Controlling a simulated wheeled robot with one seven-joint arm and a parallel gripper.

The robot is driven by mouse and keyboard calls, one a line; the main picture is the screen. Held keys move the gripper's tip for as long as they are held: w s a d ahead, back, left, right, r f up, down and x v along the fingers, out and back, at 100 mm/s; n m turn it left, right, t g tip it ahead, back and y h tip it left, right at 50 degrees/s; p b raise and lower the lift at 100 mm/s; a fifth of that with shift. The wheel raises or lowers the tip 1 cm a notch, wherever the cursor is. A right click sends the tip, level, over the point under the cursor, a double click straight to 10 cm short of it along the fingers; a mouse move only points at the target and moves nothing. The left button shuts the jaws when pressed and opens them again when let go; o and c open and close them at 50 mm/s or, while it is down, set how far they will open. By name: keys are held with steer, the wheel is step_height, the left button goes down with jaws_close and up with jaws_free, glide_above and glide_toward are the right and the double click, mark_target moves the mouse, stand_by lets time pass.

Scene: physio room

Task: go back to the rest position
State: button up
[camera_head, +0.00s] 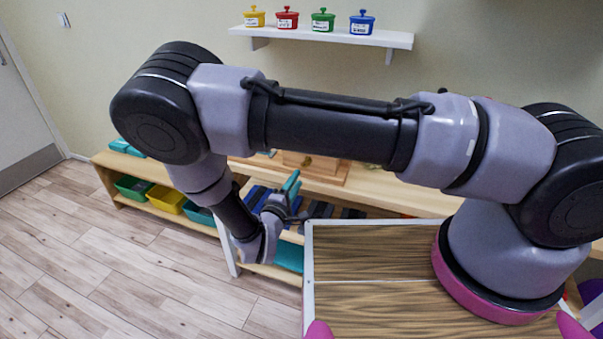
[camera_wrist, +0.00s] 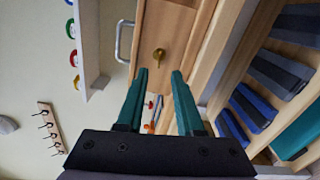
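My arm stretches across the head view from the right and bends down at the left. My gripper (camera_head: 291,186) is in front of the low wooden bench, partly hidden by my own wrist. In the wrist view my gripper (camera_wrist: 157,76) shows two teal fingers that stand apart with nothing between them. Beyond the fingertips is a wooden box (camera_wrist: 176,28) with a brass knob (camera_wrist: 158,55); in the head view the box (camera_head: 318,163) sits on the bench, partly hidden by my arm.
The wooden bench (camera_head: 120,160) runs along the wall, with green, yellow and teal bins (camera_head: 168,199) below. A white wall shelf (camera_head: 330,36) holds several coloured lidded pots. In the wrist view, blue and grey blocks (camera_wrist: 278,72) lie at the right. The floor (camera_head: 110,260) at left is clear.

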steer(key=shift+v, duration=1.2)
steer(key=w+d+r+m+g+h, duration=0.1)
steer(key=d+r+m+g, duration=0.5)
steer(key=d+r+g, duration=0.4)
steer(key=w+d+r+m+g+h, duration=0.1)
steer(key=d+r+m+g+h, duration=0.1)
steer(key=d+r+m+g, duration=0.75)
steer(key=s+d+r+m+t+y, duration=0.1)
steer(key=s+d+r+t+y, duration=0.2)
steer(key=r, duration=0.5)
steer(key=s+d+r+m+t+y, duration=0.2)
steer(key=s+r+t+y, duration=0.1)
steer(key=r, duration=0.6)
steer(key=s+d+r+m+t+y, duration=0.1)
steer(key=s+d+r+t+y, duration=0.2)
steer(key=r, duration=0.6)
steer(key=s+y, duration=0.2)
steer(key=shift+s+d+t, duration=0.3)
steer(key=shift+d+t, duration=0.05)
